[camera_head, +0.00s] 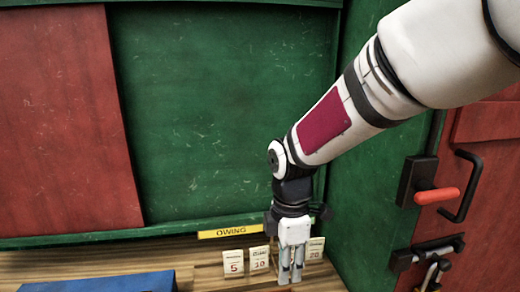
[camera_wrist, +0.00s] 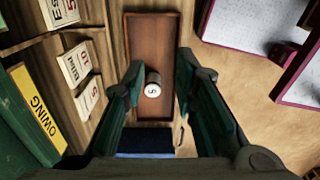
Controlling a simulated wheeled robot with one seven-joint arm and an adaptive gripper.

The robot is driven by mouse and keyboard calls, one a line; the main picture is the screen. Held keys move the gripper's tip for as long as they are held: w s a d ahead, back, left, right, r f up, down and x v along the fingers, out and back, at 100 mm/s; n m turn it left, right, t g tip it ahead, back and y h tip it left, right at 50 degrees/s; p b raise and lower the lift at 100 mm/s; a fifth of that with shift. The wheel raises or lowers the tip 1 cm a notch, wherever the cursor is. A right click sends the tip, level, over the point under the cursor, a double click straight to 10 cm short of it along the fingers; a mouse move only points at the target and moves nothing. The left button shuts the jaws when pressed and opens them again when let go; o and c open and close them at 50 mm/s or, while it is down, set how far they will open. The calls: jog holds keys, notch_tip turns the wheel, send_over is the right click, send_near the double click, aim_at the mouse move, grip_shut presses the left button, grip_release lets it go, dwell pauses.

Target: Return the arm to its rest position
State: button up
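My gripper (camera_head: 290,279) hangs at the end of my extended arm, fingers down, in front of the price cards in the head view. In the wrist view my gripper (camera_wrist: 160,68) has its two dark green fingers apart. A small dark cylindrical weight with a pale numbered top (camera_wrist: 153,88) shows between and beyond the fingers. It stands on a brown wooden tray (camera_wrist: 152,38) and appears untouched by either finger. The tray and weight cannot be made out in the head view.
An OWING strip (camera_head: 230,231) and numbered cards (camera_head: 233,262) stand behind my gripper. A blue object (camera_head: 100,282) lies at lower left. A green wall and a red door with a handle (camera_head: 437,195) stand close at right. Magenta-edged boards (camera_wrist: 255,22) lie at the wrist view's right.

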jog(key=s+d+r+m+t, duration=0.2)
jog(key=s+d+r+m, duration=0.3)
jog(key=s+m, duration=0.5)
jog(key=s+d+r+m+t, duration=0.2)
jog(key=s+d+r+m, duration=0.4)
jog(key=s+d+m, duration=0.2)
jog(key=shift+s+d+r+m, duration=0.25)
jog(key=shift+s+d+m, duration=0.15)
jog(key=shift+s+m, duration=0.6)
jog(key=shift+w, duration=0.15)
